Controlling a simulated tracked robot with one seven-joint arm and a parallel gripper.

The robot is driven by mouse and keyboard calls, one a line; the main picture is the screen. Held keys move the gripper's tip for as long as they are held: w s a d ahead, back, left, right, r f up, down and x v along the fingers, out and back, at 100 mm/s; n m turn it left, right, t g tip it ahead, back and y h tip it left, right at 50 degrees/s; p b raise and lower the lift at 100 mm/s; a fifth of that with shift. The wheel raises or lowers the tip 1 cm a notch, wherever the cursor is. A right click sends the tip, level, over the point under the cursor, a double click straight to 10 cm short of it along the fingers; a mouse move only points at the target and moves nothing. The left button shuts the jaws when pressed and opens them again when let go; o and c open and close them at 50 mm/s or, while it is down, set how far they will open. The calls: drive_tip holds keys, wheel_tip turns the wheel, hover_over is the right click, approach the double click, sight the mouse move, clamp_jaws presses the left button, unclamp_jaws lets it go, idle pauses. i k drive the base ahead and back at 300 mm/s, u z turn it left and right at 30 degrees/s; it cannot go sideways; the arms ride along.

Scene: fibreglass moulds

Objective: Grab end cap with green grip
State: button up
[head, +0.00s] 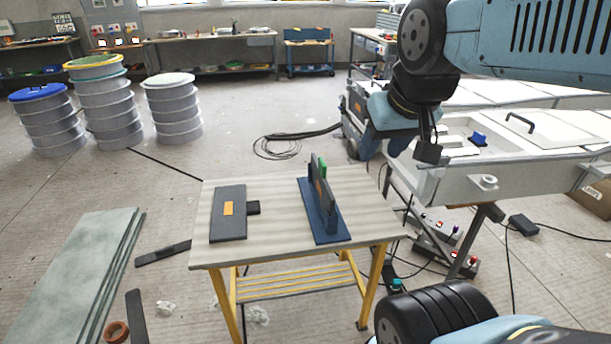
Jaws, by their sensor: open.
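A dark grey end cap (320,186) with a green grip (322,166) stands upright on edge in a blue stand (327,236) on the right half of the small table. I see it nearly edge-on, so its faces are mostly hidden. A second dark end cap (229,226) with an orange label and a black grip (253,207) lies flat on the left half. My gripper (386,150) is open, above and to the right of the upright cap and apart from it. Its fingertips are hard to make out against the background.
The table (275,206) has a pale top and yellow legs, with bare space between the caps. A white mould bench (520,180) stands close on the right. Drums (110,110) stand behind. Cables and dark strips lie on the floor.

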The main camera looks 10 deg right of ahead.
sight(318, 167)
drive_tip(key=z, duration=0.1)
drive_tip(key=k, duration=1.25)
drive_tip(key=u, duration=0.3)
drive_tip(key=i, duration=0.55)
drive_tip(key=u, duration=0.7)
drive_tip(key=i, duration=1.4)
drive_tip(key=z, duration=0.55)
